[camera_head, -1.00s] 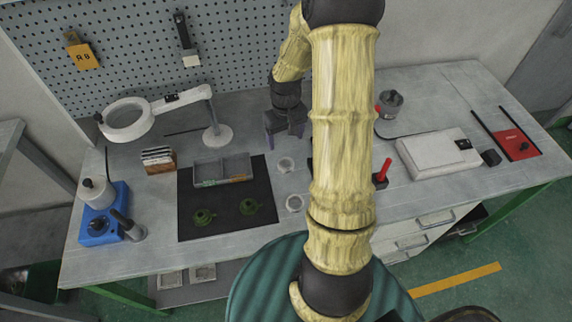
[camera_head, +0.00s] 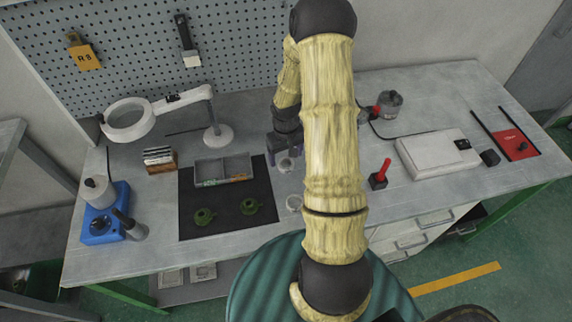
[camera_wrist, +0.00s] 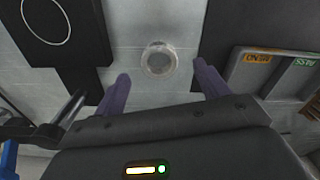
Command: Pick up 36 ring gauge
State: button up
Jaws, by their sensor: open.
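Two small pale round ring-like pieces stand on the bench beside the black mat: a farther ring (camera_head: 287,165) and a nearer ring (camera_head: 293,203). I cannot read a number on either, so I cannot tell which is the 36 ring gauge. My gripper (camera_head: 284,148) is open and empty, pointing down close to the farther ring. In the wrist view one ring (camera_wrist: 160,60) lies on the bench between the two purple fingers of my gripper (camera_wrist: 161,70), apart from both. My arm hides part of the bench to the right.
A magnifier lamp (camera_head: 217,133) stands behind. A red-handled tool (camera_head: 383,172) and a white scale (camera_head: 432,153) are to the right. A black plate (camera_wrist: 55,60) shows in the wrist view.

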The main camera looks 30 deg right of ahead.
aim_at(286, 161)
jog(key=shift+w+d+f+p, duration=0.1)
jog(key=shift+f+p, duration=0.35)
jog(key=shift+f, duration=1.8)
jog(key=c, duration=1.2)
jog(key=shift+r, duration=0.15)
notch_tip(286, 161, up, 10)
jog(key=shift+f+b, duration=0.1)
jog(key=shift+b, duration=0.4)
jog(key=shift+d, duration=0.1)
